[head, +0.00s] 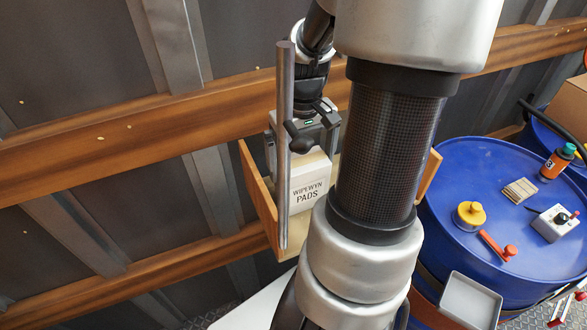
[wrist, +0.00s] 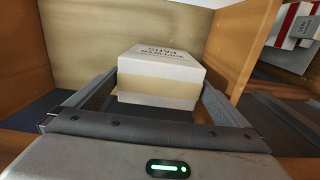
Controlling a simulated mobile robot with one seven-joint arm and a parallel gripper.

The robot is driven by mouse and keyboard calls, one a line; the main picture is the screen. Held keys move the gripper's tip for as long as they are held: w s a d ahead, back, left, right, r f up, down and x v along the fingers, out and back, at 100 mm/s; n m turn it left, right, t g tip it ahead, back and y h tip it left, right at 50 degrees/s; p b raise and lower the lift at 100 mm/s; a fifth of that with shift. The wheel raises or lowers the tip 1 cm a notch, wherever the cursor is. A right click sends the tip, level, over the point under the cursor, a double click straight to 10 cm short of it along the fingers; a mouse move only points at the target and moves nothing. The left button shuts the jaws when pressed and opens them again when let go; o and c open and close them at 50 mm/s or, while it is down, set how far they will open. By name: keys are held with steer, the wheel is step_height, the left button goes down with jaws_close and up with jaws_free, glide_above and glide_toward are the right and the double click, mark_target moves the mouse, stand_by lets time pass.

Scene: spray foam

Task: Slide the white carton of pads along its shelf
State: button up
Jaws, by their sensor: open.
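The white carton of pads (head: 309,186), printed "WIPEWYN PADS", stands on a light wooden shelf (head: 262,208) in the head view. In the wrist view the carton (wrist: 160,68) is ahead of my gripper, with a beige band along its lower front. My gripper (head: 302,158) is open, reaching in from above and behind the carton in the head view. In the wrist view its two fingers (wrist: 158,86) point forward along the carton's left and right sides, and I cannot tell whether either touches it. My arm hides the shelf's middle right part in the head view.
A grey upright pole (head: 286,150) stands in front of the shelf, left of the carton. A wooden divider (wrist: 240,45) rises right of the carton in the wrist view. A blue drum (head: 480,235) with small items stands at the right. Wooden rails (head: 120,140) cross the wall.

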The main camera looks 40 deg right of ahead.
mark_target(292, 182)
steer(key=shift+f+b, duration=0.4)
steer(key=shift+f, duration=2.2)
steer(key=c, duration=1)
steer(key=shift+a, duration=1.2)
steer(key=o, duration=1)
steer(key=shift+a, duration=0.1)
